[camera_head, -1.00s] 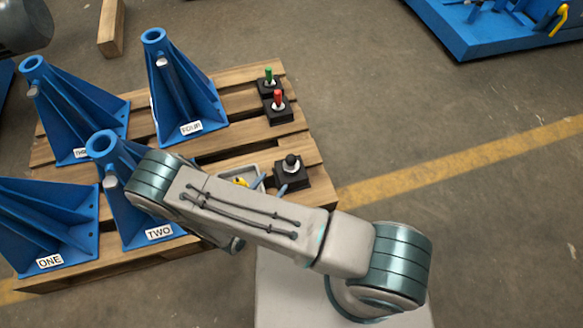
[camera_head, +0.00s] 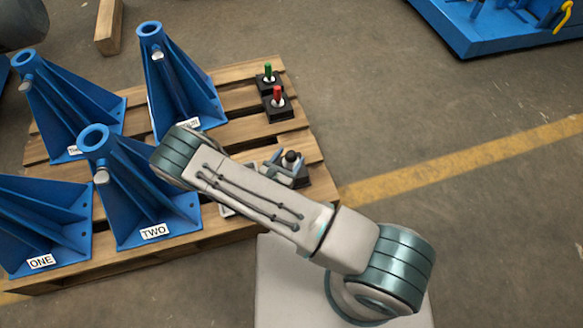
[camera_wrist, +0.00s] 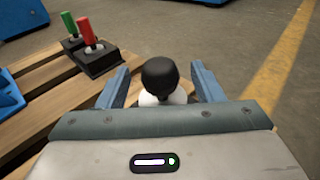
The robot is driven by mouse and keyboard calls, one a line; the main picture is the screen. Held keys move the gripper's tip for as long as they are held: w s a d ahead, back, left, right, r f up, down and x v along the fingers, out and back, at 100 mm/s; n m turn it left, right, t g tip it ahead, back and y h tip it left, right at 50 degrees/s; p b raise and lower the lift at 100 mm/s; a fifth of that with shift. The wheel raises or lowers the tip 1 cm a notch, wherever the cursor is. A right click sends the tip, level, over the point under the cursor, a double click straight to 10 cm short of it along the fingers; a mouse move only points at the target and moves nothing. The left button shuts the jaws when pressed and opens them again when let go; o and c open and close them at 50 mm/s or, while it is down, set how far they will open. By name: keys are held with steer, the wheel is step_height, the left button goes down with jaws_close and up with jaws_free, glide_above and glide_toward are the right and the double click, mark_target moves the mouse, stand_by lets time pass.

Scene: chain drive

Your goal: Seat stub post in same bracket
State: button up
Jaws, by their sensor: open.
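A post with a black knob and white collar (camera_wrist: 160,82) stands upright between the two fingers of my open gripper (camera_wrist: 160,85) in the wrist view. In the head view its black top (camera_head: 291,158) shows beside the gripper fingers (camera_head: 272,158), partly behind my arm. Its block is mostly hidden. A green-topped post (camera_head: 268,71) and a red-topped post (camera_head: 278,95) stand upright in black blocks on the pallet. Blue brackets marked ONE (camera_head: 45,225) and TWO (camera_head: 140,200) stand at the left. Two more blue brackets (camera_head: 65,100) (camera_head: 180,90) stand behind; their labels are partly covered or hard to read.
The brackets and blocks stand on a slatted wooden pallet (camera_head: 235,108). A grey tray (camera_head: 227,211) is mostly hidden under my arm. A blue machine base (camera_head: 500,25) lies at the upper right. The floor right of the pallet is clear, with a yellow line (camera_head: 450,160).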

steer(key=shift+x, duration=0.85)
jaws_close()
steer(key=shift+r, duration=0.2)
